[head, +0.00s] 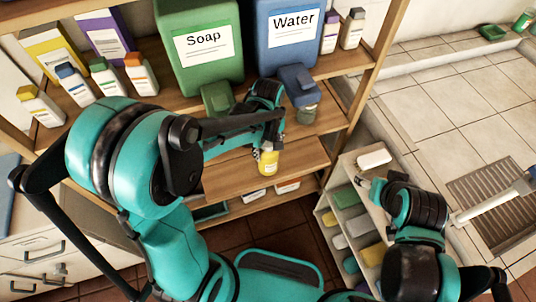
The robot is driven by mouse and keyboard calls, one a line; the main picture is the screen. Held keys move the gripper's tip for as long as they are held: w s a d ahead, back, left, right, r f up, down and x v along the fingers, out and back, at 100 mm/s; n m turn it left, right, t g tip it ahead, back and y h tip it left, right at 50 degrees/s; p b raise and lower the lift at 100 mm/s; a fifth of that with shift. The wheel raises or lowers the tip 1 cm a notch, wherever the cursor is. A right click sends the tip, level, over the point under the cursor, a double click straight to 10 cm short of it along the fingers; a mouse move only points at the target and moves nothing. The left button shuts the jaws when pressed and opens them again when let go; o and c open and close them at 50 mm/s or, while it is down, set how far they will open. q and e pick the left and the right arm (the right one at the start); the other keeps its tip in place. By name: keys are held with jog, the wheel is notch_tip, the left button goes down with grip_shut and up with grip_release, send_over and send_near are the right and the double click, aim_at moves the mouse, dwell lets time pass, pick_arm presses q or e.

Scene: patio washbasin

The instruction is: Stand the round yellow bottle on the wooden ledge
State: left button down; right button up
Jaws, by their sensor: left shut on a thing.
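The round yellow bottle (268,163) is upright below my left gripper (268,146), which is shut on its upper part. The gripper hides the bottle's top. The wooden ledge (232,178) juts out in front of the shelf, and the bottle is over its right part. I cannot tell whether the bottle's base touches the ledge. My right gripper (366,184) is low at the right, beside the small rack, small and partly hidden by its own arm; its jaws are not clear.
A green Soap container (203,65) and a blue Water container (288,45) stand on the shelf behind the ledge. Several small bottles stand at the left. A rack (334,222) with coloured bars and a white bar (374,159) on top stands right. The ledge's left part is bare.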

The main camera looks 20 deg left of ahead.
pick_arm(q)
jog(key=shift+f+b, duration=0.4)
jog(key=shift+f, duration=1.2)
jog(key=c, duration=0.5)
grip_release()
jog(key=shift+c, duration=0.2)
jog(key=shift+r, duration=0.35)
notch_tip(320, 180, up, 12)
jog(key=p, duration=0.3)
jog(key=shift+f+p, duration=0.2)
jog(key=shift+p, duration=0.2)
